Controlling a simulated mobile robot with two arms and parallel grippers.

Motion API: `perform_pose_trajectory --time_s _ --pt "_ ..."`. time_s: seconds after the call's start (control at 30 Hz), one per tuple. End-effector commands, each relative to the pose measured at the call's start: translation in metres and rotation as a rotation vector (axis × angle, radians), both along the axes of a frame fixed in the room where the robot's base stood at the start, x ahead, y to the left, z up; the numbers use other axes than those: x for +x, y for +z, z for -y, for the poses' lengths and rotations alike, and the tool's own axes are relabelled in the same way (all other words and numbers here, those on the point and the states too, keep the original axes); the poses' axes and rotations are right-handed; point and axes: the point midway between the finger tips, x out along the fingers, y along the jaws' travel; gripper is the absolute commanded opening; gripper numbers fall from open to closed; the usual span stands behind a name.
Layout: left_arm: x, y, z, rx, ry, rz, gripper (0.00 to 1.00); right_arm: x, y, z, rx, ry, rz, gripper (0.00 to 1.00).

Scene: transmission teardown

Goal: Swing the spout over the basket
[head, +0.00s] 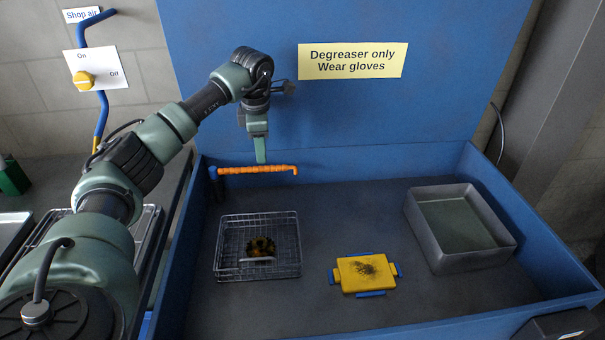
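The orange spout (257,170) runs left to right from a blue post (213,186) at the back left of the blue wash basin, its short tip bent down at the right end. The wire basket (222,268) stands in front of the spout on the basin floor, with a dark amber ringed part (261,247) inside. The spout lies behind the basket's back rim. My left gripper (261,158) points down at the spout's middle to right part; its fingertips are at or just above it, and contact is unclear. Its fingers overlap edge-on, hiding any gap. My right gripper is out of view.
A yellow block (353,283) with blue edge pieces and a dark smudge lies right of the basket. A grey metal tray (426,236) stands at the basin's right. The blue back panel (440,100) rises behind.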

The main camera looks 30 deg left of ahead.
Motion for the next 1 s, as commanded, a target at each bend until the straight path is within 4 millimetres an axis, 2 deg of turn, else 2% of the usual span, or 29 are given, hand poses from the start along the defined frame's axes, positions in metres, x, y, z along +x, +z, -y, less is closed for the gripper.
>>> perform_pose_trajectory --time_s 0.03,0.17,0.5,0.6,0.97,1.0 --pt "-0.002 0.000 -0.013 0.006 -0.008 0.004 0.39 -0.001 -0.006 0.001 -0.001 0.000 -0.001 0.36" --pt "-0.002 -0.003 -0.021 0.011 -0.027 0.003 0.39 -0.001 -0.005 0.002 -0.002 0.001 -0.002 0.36" --pt "0.006 -0.054 -0.026 0.009 -0.028 0.002 0.39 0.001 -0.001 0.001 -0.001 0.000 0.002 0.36" --pt "0.008 -0.064 -0.027 0.010 -0.028 0.003 0.39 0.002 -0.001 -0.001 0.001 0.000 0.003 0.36" --pt "0.009 -0.072 -0.028 0.011 -0.029 0.005 0.39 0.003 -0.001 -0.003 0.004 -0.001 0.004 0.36" --pt "0.009 -0.071 -0.028 0.011 -0.029 0.005 0.33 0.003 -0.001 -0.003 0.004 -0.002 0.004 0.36"
